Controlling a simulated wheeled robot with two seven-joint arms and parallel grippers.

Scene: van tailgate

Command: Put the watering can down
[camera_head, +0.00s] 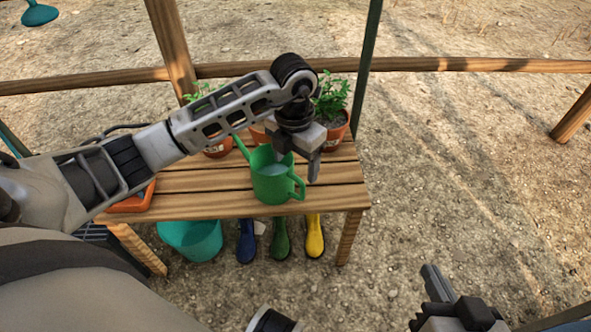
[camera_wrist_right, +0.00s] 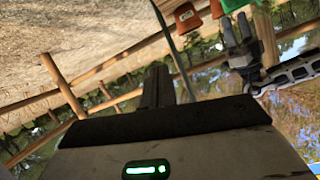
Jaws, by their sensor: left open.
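The green watering can (camera_head: 272,183) stands upright on the wooden bench (camera_head: 330,192), near its front edge toward the right end. Its spout points to the back left and its handle faces right. It also shows at the top of the right wrist view (camera_wrist_right: 235,4), cut off by the frame. My left gripper (camera_head: 298,163) is open and points down at the can's rear right rim. Whether a finger touches the can cannot be told. My right gripper (camera_head: 437,283) is low at the bottom right, away from the bench; its finger gap is unclear.
Potted plants (camera_head: 332,128) stand along the bench's back, partly behind my left arm. An orange tray (camera_head: 132,203) lies at the left end. A teal bucket (camera_head: 190,240) and blue, green and yellow boots (camera_head: 314,238) are below. Open ground lies right.

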